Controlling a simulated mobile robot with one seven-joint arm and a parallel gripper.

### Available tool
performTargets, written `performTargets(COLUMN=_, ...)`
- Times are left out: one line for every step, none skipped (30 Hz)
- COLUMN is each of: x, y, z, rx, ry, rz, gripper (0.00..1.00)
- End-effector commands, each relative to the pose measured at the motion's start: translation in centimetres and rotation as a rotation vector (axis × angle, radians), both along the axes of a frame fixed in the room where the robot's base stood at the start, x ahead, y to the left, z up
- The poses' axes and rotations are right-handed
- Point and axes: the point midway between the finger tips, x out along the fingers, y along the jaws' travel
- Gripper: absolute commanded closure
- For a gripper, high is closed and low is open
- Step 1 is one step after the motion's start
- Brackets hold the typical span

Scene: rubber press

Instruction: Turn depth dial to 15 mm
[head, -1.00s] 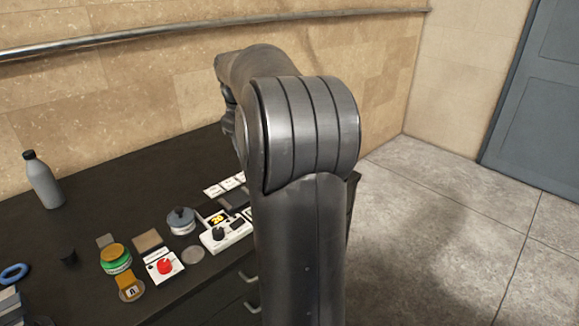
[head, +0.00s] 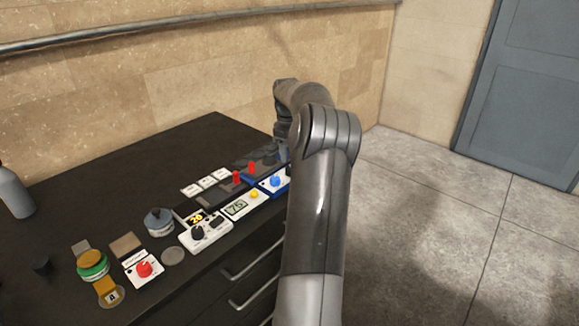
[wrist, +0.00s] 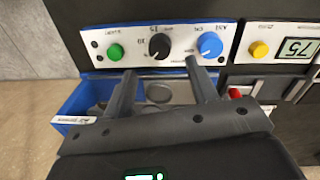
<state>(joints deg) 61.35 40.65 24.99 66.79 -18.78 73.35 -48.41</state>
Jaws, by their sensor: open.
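In the wrist view a white panel (wrist: 182,44) in a blue frame carries a green button (wrist: 115,51), a black dial (wrist: 159,46) with a white pointer and upside-down numbers around it, and a blue knob (wrist: 209,45). One number by the black dial looks like 15; no label naming it depth is readable. My gripper (wrist: 160,68) is open and empty. Its fingers are spread on either side of the black dial's line, at the panel's near edge. In the head view the panel's blue knob (head: 275,181) shows, while my arm hides its right part.
A blue tray (wrist: 72,103) with round discs lies under my fingers. A display panel (head: 241,206) with a yellow button adjoins the blue-framed panel. A white box (head: 206,236) with another black knob and a lit 20 stands farther left. Red handles (head: 251,167) rise behind.

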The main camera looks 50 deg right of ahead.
Motion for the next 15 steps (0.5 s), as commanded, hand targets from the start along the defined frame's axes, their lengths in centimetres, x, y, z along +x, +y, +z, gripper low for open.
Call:
performTargets(x=-0.1, y=0.0, z=-1.2, rx=0.004, ry=0.003, rz=0.0, gripper=0.47)
performTargets(x=-0.1, y=0.0, z=-1.8, rx=0.004, ry=0.003, rz=0.0, gripper=0.47)
performTargets(x=0.0, y=-0.1, z=-2.5, rx=0.003, ry=0.003, rz=0.001, gripper=0.47)
performTargets(x=0.0, y=-0.1, z=-3.0, rx=0.003, ry=0.003, rz=0.001, gripper=0.47)
performTargets(x=0.0, y=-0.2, z=-3.5, rx=0.002, ry=0.001, rz=0.001, gripper=0.47)
performTargets(x=0.0, y=-0.1, z=-4.1, rx=0.003, ry=0.002, rz=0.001, gripper=0.47)
performTargets(x=0.0, y=-0.2, z=-4.6, rx=0.003, ry=0.002, rz=0.001, gripper=0.47)
performTargets(x=0.0, y=-0.2, z=-5.0, rx=0.002, ry=0.001, rz=0.0, gripper=0.47)
performTargets(x=0.1, y=-0.3, z=-5.4, rx=0.001, ry=0.001, rz=0.0, gripper=0.47)
performTargets(x=0.1, y=-0.3, z=-5.7, rx=0.001, ry=0.001, rz=0.0, gripper=0.47)
performTargets(x=0.1, y=-0.3, z=-5.9, rx=0.001, ry=0.001, rz=0.0, gripper=0.47)
performTargets(x=0.1, y=-0.3, z=-6.1, rx=0.001, ry=0.001, rz=0.0, gripper=0.47)
performTargets(x=0.1, y=-0.3, z=-6.3, rx=0.001, ry=0.001, rz=0.0, gripper=0.47)
performTargets(x=0.1, y=-0.3, z=-6.4, rx=0.001, ry=0.0, rz=0.0, gripper=0.47)
performTargets(x=0.1, y=-0.3, z=-6.5, rx=0.0, ry=0.0, rz=0.0, gripper=0.47)
